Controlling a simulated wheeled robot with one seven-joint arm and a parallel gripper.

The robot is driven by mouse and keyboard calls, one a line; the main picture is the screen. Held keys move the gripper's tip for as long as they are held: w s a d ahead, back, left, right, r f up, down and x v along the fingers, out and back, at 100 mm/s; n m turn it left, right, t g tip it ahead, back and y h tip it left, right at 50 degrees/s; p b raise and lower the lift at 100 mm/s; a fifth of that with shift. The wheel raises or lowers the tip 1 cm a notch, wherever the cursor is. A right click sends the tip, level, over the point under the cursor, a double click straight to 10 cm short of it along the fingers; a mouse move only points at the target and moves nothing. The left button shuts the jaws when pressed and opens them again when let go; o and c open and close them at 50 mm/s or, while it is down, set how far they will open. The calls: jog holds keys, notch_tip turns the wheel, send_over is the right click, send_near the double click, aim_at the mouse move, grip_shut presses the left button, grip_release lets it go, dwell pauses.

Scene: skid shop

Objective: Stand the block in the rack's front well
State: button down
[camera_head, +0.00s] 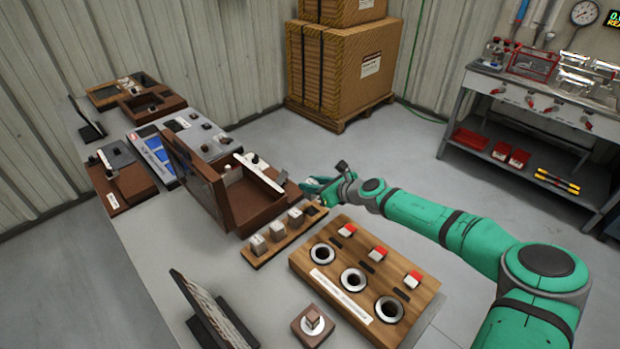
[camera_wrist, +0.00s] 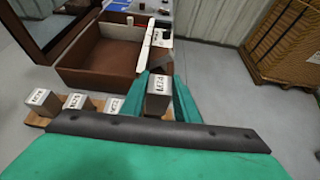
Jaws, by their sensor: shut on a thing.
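My gripper (camera_wrist: 160,92) is shut on a grey block (camera_wrist: 158,104) with dark lettering on its pale end face, held between two green fingers in the wrist view. In the head view my gripper (camera_head: 316,186) is beyond the right end of a narrow wooden strip (camera_head: 268,256); the held block cannot be made out there. Several similar grey blocks stand on this strip, one of them at its near left end (camera_head: 258,245). A wooden board (camera_head: 304,262) with three ringed round wells, one in front (camera_head: 388,309), lies nearer. I cannot tell which of these is the rack.
An open brown box (camera_head: 254,216) with a raised lid stands behind the strip. A tilted dark panel (camera_head: 205,312) stands at left.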

aim_at(315, 197)
jog(key=f, duration=0.2)
jog(key=shift+s+d+f, duration=0.15)
jog(key=shift+s+f, duration=0.1)
jog(key=shift+f, duration=0.1)
jog(key=shift+w+f, duration=0.1)
jog(key=shift+f, duration=1.25)
jog(key=shift+f, duration=1)
dwell(1.4)
jog(key=c, duration=0.9)
grip_release()
jog(key=shift+r, duration=4.5)
